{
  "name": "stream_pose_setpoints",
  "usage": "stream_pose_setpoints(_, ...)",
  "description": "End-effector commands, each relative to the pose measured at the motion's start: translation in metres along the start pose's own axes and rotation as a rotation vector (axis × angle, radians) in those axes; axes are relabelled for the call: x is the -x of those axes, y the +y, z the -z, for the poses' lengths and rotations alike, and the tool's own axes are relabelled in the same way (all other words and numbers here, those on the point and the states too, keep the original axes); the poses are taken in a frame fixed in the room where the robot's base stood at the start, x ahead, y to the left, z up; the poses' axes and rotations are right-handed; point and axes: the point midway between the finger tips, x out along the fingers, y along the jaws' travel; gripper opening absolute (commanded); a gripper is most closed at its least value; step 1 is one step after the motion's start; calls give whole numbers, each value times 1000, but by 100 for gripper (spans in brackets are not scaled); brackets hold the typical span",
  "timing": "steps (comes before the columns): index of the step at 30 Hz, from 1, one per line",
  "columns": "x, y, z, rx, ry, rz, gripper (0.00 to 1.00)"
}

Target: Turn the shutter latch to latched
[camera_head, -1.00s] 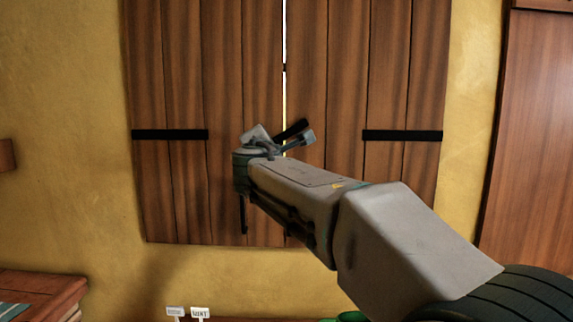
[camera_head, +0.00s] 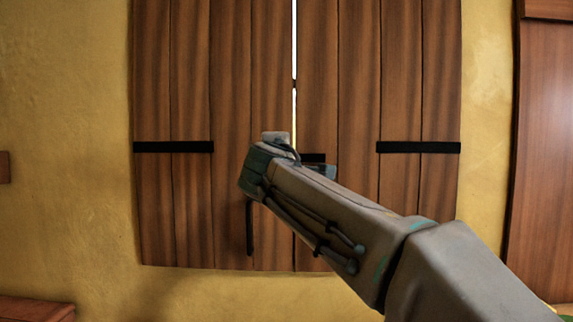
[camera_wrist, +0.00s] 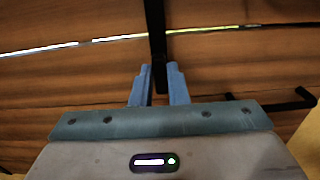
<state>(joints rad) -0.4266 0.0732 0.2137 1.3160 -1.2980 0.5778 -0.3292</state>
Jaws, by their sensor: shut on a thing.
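The shutter latch is a black bar (camera_wrist: 155,25) that crosses the bright gap between the two shutter leaves in the wrist view. My gripper (camera_wrist: 159,70) has its blue fingers on either side of the bar, shut on it. In the head view a short black piece of the latch (camera_head: 313,157) shows lying level on the right leaf (camera_head: 350,60), beyond my wrist.
Black hinge straps cross the left leaf (camera_head: 173,147) and the right leaf (camera_head: 418,147). A black upright handle (camera_head: 249,228) hangs low on the left leaf. A wooden cabinet (camera_head: 545,150) stands at the right. A wooden surface (camera_head: 35,308) shows at the lower left.

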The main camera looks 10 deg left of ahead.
Motion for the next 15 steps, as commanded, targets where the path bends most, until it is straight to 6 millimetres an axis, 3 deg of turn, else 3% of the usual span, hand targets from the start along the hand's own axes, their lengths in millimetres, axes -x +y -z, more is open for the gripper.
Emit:
stream_pose_setpoints(11,0,-1,0,-5,1,1,0)
stream_pose_setpoints(12,0,-1,0,-5,1,1,22)
stream_pose_setpoints(14,0,-1,0,-5,1,1,35)
stream_pose_setpoints(15,0,0,0,-5,1,1,35)
